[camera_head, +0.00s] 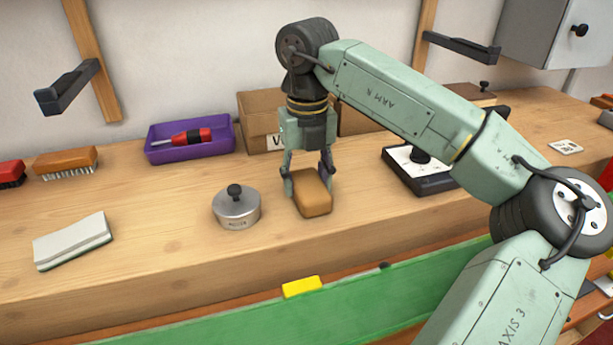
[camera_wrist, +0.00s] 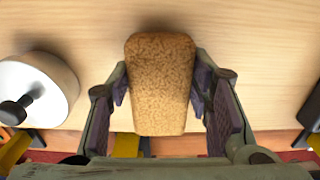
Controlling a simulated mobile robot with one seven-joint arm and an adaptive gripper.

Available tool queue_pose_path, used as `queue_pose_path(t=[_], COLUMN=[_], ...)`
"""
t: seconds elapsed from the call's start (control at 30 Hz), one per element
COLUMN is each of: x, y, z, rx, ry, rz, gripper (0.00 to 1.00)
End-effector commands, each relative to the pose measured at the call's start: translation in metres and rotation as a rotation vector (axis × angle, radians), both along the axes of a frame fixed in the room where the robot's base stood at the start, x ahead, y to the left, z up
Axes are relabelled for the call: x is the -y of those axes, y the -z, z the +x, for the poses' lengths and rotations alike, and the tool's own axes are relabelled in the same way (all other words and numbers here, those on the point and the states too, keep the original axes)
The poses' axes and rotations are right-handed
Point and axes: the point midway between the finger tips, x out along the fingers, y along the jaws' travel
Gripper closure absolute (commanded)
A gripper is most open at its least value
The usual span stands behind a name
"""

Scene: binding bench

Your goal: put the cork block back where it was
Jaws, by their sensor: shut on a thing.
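The cork block (camera_head: 312,196) is a brown, rounded rectangular block at the front middle of the wooden bench. My gripper (camera_head: 308,180) points down with its fingers on either side of the block and is shut on it. In the wrist view the speckled cork block (camera_wrist: 160,84) lies between the two finger pads of my gripper (camera_wrist: 165,95). The block is at or very close to the bench top; I cannot tell whether it touches. Its former place is not marked in these frames.
A round metal weight with a black knob (camera_head: 236,208) stands just left of the block. A cardboard box (camera_head: 262,122) and a purple tray (camera_head: 160,151) with a screwdriver are behind. A black-framed device (camera_head: 428,180) is to the right. The bench's front edge is close.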

Motion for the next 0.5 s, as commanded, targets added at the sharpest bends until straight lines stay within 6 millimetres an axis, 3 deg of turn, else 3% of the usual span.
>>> queue_pose_path(t=[0.1,0.13,0.4,0.5], x=[0.0000,-0.0001,-0.0001,-0.0001], y=[0.0043,0.0040,0.0027,0.0027], z=[0.0000,-0.0001,-0.0002,-0.0002], rx=[0.000,0.000,0.000,0.000], ry=[0.000,0.000,0.000,0.000], rz=[0.000,0.000,0.000,0.000], gripper=[0.80,0.53,0.35,0.34])
